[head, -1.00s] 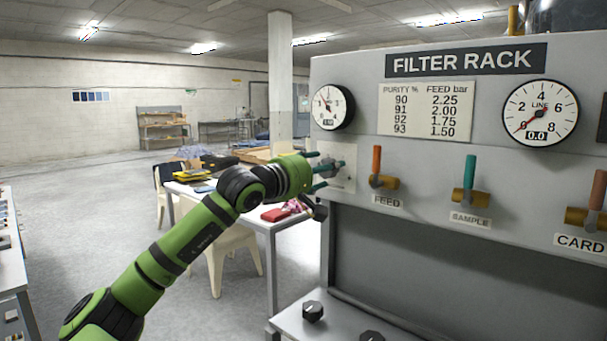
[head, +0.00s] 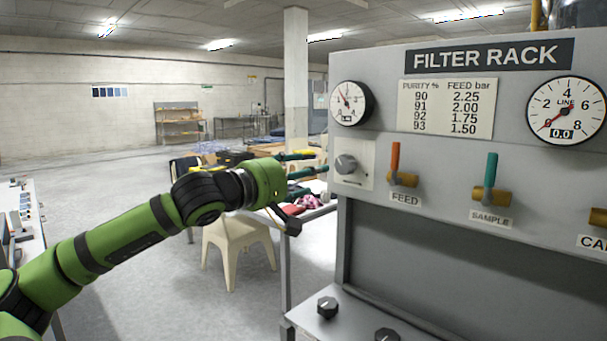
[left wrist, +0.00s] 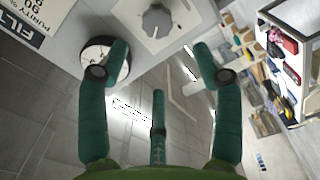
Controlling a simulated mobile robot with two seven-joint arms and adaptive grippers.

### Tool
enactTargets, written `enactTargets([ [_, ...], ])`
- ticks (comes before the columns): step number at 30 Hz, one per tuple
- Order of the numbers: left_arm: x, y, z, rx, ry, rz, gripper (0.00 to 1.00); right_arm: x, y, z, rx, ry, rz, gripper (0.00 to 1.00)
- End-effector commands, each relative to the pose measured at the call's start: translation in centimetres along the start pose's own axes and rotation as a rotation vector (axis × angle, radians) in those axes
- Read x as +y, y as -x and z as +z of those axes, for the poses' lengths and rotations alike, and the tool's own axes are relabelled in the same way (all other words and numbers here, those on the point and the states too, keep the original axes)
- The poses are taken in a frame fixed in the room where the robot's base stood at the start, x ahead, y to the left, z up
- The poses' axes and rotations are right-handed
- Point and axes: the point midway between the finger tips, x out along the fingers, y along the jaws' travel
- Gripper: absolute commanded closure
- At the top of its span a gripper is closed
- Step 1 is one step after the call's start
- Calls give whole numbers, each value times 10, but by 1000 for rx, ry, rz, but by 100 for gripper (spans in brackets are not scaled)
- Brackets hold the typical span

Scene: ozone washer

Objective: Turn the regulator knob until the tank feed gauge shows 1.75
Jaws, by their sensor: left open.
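The grey regulator knob (head: 346,164) sits on a pale plate at the left end of the rack panel. It also shows at the top of the left wrist view (left wrist: 157,22). The round gauge (head: 348,103) is just above the knob; its small digital reading is too blurred to read. My left gripper (head: 312,168) is open and empty, with its green fingers left of the knob and apart from it. In the left wrist view its fingertips (left wrist: 160,50) are spread, with the knob beyond them. My right gripper is not in view.
A line gauge (head: 566,112) reads 0.0 at the right. An orange feed handle (head: 395,157) and a green sample handle (head: 491,168) stick out right of the knob. A purity chart (head: 447,108) is on the panel. A cluttered table and stool (head: 238,240) stand behind my arm.

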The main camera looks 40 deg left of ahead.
Motion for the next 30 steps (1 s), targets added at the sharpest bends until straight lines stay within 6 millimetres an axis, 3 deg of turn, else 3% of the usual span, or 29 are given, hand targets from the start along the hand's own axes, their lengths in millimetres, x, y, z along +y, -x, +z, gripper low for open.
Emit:
enactTargets([
  [8, 1, -2, 1, -3, 78, 1, 34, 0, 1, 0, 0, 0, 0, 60],
  [11, 2, -6, 3, -6, 262, 3, 34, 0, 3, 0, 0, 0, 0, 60],
  [21, 2, -24, 8, -10, 1263, -2, 34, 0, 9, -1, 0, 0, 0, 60],
  [25, 1, -27, 8, -7, 1531, -2, 34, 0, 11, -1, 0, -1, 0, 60],
  [30, 0, -30, 7, -3, 1694, -2, 34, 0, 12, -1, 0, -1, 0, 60],
])
